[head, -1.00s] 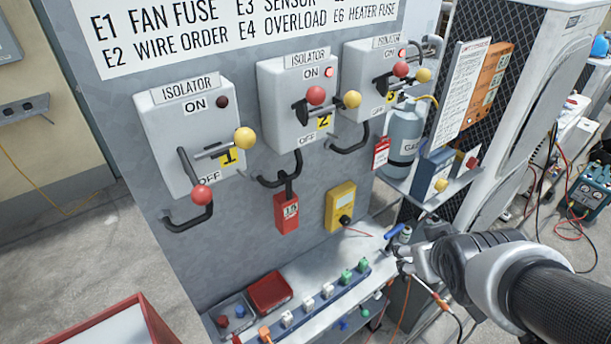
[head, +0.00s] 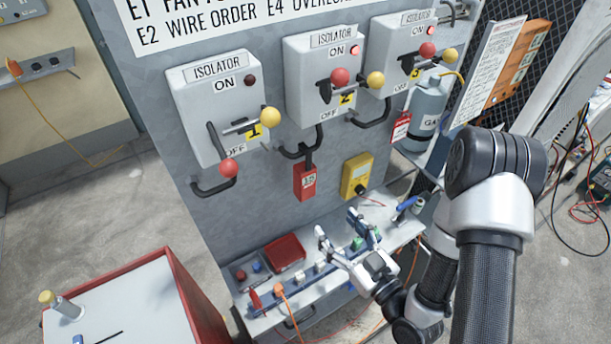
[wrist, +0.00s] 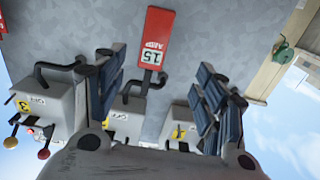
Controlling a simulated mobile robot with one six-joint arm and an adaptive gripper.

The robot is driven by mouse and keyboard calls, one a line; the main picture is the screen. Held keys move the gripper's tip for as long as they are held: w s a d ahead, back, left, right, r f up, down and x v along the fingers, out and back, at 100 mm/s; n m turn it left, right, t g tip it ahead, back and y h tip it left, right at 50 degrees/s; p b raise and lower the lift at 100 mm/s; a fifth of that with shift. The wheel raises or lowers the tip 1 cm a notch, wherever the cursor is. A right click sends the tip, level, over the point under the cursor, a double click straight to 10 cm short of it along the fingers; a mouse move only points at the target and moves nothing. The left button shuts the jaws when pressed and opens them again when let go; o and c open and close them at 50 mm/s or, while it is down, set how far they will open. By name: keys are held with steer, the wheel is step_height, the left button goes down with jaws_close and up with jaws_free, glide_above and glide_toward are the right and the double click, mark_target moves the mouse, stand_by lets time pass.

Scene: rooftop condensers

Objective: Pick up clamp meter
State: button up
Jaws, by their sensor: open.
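A yellow handheld meter (head: 357,176) with a dark dial, which looks like the clamp meter, is upright against the grey panel, just above the back of the work shelf. Its clamp jaw cannot be made out. My gripper (head: 337,222) is open and empty over the shelf, below and slightly left of the meter, apart from it, with its fingers pointing up toward the panel. In the wrist view, the two dark-padded fingers (wrist: 160,72) are spread wide, with a red "15 AMP" block between and beyond them. The meter is not seen in the wrist view.
The red block (head: 305,182) hangs left of the meter, under the isolator boxes (head: 334,80) and their protruding handles. The shelf holds a red tray (head: 285,252), a row of small connectors and a blue-handled tool (head: 405,206). A red-edged cart (head: 185,290) stands at front left.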

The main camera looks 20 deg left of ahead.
mark_target(309, 185)
steer(key=b+x, duration=0.7)
steer(key=x, duration=0.4)
steer(key=shift+w+a+b, duration=0.25)
steer(key=shift+w+b, duration=0.05)
steer(key=shift+b, duration=0.1)
steer(key=shift+w+d+x, duration=0.15)
steer(key=shift+x, duration=1.2)
steer(key=shift+w+d+x, duration=0.1)
steer(key=shift+w+x, duration=0.1)
steer(key=shift+x, duration=1.15)
steer(key=shift+d+r, duration=0.1)
steer(key=shift+r, duration=0.1)
steer(key=c, duration=1.4)
steer(key=shift+r, duration=0.1)
